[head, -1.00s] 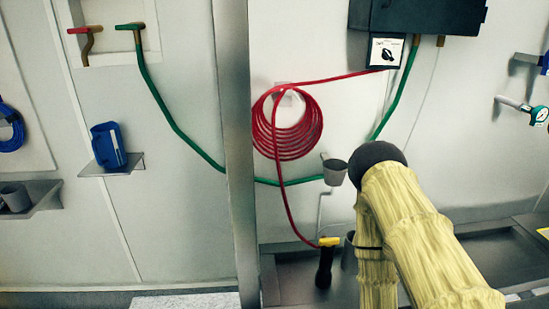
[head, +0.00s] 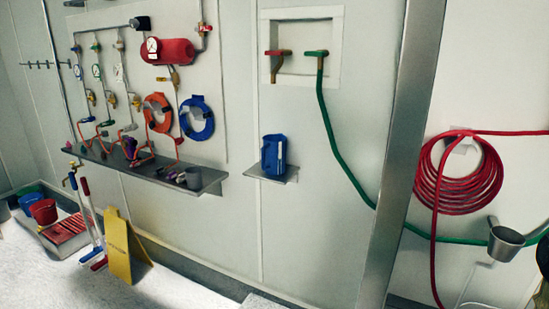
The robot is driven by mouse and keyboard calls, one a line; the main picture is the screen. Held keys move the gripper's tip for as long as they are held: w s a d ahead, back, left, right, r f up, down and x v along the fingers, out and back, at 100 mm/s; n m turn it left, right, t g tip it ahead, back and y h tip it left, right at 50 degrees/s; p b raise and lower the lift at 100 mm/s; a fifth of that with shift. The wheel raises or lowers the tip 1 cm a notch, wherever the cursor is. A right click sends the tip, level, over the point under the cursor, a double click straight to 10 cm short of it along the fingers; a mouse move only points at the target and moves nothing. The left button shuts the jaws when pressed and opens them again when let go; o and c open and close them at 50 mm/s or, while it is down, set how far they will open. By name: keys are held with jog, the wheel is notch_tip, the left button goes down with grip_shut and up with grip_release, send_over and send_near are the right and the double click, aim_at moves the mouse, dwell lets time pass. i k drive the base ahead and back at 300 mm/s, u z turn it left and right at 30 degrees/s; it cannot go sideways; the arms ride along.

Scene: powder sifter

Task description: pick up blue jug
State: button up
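The blue jug (head: 273,155) stands upright on a small grey wall shelf (head: 271,174), a little left of the middle of the head view. A lighter strip, perhaps its handle, shows on its right side. My gripper is not in view, so I cannot see its state or where it is relative to the jug.
A metal pillar (head: 399,150) stands right of the jug, with a red coiled hose (head: 458,172) beyond it. A green hose (head: 335,140) hangs between jug and pillar. A long shelf (head: 150,172) lies left. A yellow sign (head: 124,246) stands on the floor.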

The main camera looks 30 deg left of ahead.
aim_at(273, 149)
jog(key=u, duration=2.6)
jog(key=i, duration=1.75)
jog(key=z, duration=2)
